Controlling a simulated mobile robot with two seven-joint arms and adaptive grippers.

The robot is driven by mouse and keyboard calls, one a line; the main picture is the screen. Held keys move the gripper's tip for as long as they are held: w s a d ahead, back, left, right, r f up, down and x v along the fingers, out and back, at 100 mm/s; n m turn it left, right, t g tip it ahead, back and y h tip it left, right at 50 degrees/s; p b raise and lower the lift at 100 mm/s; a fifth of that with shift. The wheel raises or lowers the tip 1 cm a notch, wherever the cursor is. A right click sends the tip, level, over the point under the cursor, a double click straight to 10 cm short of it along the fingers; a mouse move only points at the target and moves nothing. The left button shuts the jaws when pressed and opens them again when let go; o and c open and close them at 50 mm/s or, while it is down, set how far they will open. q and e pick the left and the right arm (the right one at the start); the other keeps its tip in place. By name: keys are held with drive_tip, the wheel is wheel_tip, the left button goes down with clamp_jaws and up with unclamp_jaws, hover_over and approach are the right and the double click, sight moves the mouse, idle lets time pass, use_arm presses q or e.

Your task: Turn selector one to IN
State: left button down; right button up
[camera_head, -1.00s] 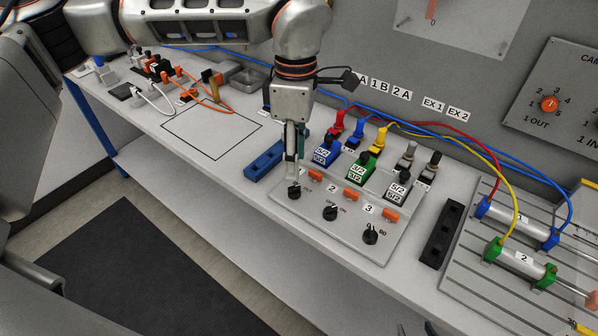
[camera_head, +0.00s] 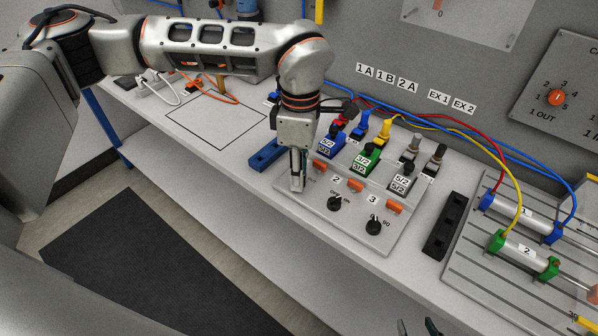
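The selector panel (camera_head: 348,240) lies on the bench with a row of black knobs. Selector two (camera_head: 335,204) and selector three (camera_head: 374,227) are in plain view. My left gripper (camera_head: 297,187) points down at the panel's left end, where the first knob of the row sits. Its fingers cover that knob, so I cannot see its pointer or whether they touch it. The fingers show edge-on and I cannot tell their opening. At the bottom edge two dark fingertips of my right gripper (camera_head: 418,328) show, apart from each other and empty.
Orange blocks (camera_head: 355,185) and blue, green and grey valves (camera_head: 366,161) with hoses stand just behind the knobs. A black block (camera_head: 444,226) and a slotted plate with cylinders (camera_head: 470,275) are at right. A blue block (camera_head: 266,156) sits left of the gripper.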

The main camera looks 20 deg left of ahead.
use_arm(q)
drive_tip(key=shift+n, duration=0.3)
drive_tip(key=n, duration=0.6)
drive_tip(key=shift+h, duration=0.3)
drive_tip(key=n, duration=0.3)
drive_tip(key=shift+n, duration=1.1)
drive_tip(key=shift+r+t, duration=0.1)
drive_tip(key=shift+t, duration=0.2)
drive_tip(key=c, duration=1.9)
unclamp_jaws()
drive_tip(key=shift+o, duration=0.3)
